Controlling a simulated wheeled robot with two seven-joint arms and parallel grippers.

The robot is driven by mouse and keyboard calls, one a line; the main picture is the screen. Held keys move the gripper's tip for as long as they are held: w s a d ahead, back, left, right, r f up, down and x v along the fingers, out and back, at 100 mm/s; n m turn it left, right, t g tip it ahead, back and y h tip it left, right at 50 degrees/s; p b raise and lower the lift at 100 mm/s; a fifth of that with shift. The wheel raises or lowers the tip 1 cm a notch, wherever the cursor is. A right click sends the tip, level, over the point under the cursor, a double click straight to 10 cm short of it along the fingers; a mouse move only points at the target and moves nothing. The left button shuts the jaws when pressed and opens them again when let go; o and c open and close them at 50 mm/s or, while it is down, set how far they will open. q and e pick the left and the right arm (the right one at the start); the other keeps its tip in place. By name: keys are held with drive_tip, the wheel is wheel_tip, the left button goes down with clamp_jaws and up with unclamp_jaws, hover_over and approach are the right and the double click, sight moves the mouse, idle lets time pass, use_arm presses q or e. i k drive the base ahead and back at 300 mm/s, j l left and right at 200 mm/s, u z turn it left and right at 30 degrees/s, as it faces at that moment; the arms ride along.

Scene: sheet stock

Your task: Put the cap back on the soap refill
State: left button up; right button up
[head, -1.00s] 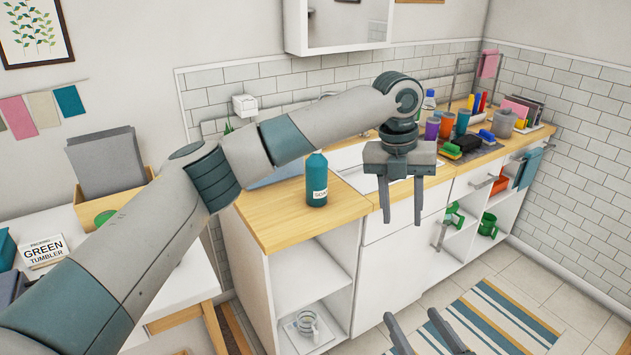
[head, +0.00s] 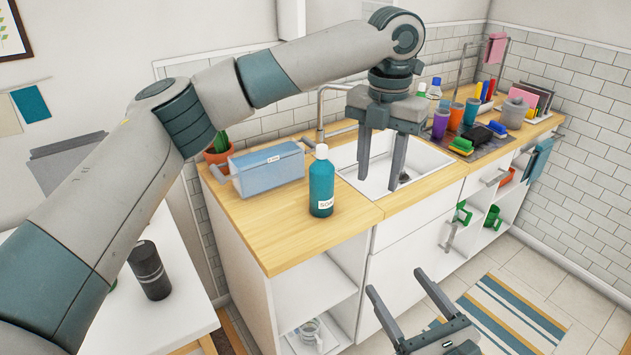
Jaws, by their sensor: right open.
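The teal soap refill bottle (head: 321,186) stands upright on the wooden counter, left of the sink. A white piece (head: 321,151) tops it; I cannot tell whether this is its bare neck or a cap. No separate cap can be made out. My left gripper (head: 379,186) points down, open and empty, to the right of the bottle, in front of the sink in the picture. My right gripper (head: 394,281) is open and empty, low in front of the cabinet.
A blue box (head: 268,171) and a potted cactus (head: 218,151) stand behind the bottle. The sink (head: 425,160) has a tap (head: 320,110). Cups, a sponge (head: 461,145) and brushes crowd the counter's far end. A dark canister (head: 149,270) stands on the white table. The counter before the bottle is clear.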

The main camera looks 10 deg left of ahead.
sight(322, 172)
drive_tip(key=i+j, duration=0.7)
